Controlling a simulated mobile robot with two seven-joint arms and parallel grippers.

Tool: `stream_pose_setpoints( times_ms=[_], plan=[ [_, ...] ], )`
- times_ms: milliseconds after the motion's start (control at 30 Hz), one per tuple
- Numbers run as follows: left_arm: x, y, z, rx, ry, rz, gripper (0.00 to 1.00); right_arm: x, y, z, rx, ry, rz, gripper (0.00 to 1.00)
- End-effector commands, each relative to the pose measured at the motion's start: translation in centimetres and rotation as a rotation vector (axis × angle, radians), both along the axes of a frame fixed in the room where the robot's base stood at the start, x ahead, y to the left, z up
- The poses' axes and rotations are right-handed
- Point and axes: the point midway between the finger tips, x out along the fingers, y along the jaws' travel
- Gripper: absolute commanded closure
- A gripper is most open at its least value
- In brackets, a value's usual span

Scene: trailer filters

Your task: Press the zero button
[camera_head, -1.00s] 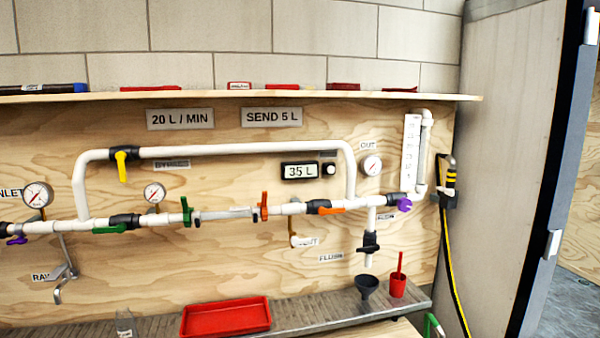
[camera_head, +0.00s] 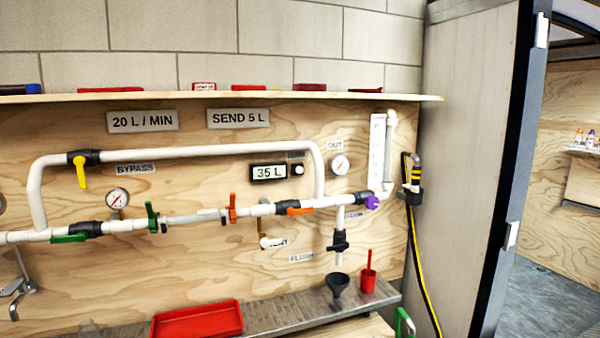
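A small dark display (camera_head: 268,172) on the plywood wall reads 35 L. A round white button (camera_head: 298,170) on a dark mount sits just right of the display, under a small label too blurred to read. The display and button are between the upper bypass pipe and the lower main pipe. Neither of my grippers is in view.
White pipes (camera_head: 180,152) with coloured valve handles run across the plywood wall. A metal ledge (camera_head: 290,312) below holds a red tray (camera_head: 198,321), a dark funnel (camera_head: 338,284) and a red cup (camera_head: 368,284). A grey-framed panel (camera_head: 465,160) stands at right, with open floor beyond.

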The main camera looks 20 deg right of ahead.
Motion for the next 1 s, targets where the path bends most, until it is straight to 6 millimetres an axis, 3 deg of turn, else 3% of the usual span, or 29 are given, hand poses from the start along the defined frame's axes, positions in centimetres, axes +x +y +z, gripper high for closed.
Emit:
stream_pose_setpoints(
  times_ms=[33, 267, 1000],
  plan=[
    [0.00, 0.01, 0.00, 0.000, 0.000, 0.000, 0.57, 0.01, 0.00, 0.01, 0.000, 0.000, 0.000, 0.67],
    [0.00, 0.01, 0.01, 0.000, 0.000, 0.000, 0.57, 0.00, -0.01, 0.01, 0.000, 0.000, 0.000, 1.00],
    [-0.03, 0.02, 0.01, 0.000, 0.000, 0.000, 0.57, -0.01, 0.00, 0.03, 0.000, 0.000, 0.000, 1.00]
  ],
)
